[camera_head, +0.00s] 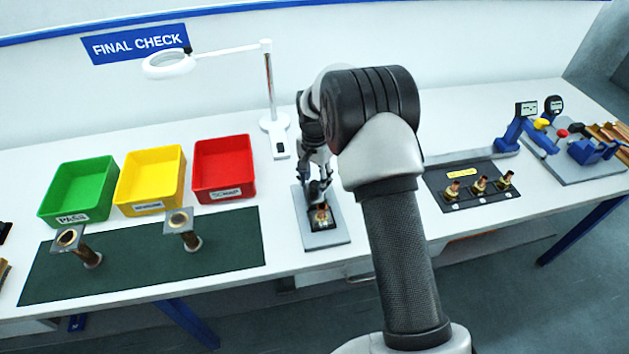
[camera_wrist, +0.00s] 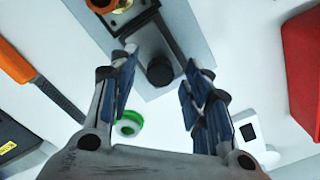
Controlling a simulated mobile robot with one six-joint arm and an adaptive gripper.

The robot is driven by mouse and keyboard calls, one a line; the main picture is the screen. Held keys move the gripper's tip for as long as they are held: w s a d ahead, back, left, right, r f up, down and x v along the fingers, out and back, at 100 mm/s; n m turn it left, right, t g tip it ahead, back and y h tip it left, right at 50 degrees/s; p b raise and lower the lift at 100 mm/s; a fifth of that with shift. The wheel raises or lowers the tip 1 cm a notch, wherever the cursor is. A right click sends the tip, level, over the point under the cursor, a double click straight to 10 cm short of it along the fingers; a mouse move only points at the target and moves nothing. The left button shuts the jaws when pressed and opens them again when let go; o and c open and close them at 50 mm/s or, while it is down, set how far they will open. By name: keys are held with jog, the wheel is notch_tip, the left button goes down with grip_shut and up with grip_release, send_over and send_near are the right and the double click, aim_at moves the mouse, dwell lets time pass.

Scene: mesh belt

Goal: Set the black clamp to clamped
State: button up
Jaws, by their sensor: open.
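A black clamp part with a round end (camera_wrist: 160,72) shows in the wrist view on a dark block on a grey plate (camera_wrist: 190,30). A brass fitting (camera_wrist: 103,6) sits at the top of that view, on the same plate. My gripper (camera_wrist: 162,62) is open, its blue-padded fingers on either side of the round black end; I cannot tell whether they touch it. In the head view my gripper (camera_head: 318,186) hangs over the grey base plate (camera_head: 333,240), in front of most of the clamp. A brass fitting (camera_head: 321,214) shows just below it. The clamp's lever position cannot be told.
A red bin (camera_head: 223,168) and a lamp stand (camera_head: 274,126) are left of the plate. A black fixture with several brass fittings (camera_head: 470,203) is to the right. The wrist view shows an orange-handled tool (camera_wrist: 16,66) and a green-ringed white object (camera_wrist: 128,123) on the table.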

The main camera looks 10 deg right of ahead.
jog(key=shift+f, duration=0.1)
jog(key=shift+c, duration=0.5)
grip_shut()
dwell(0.3)
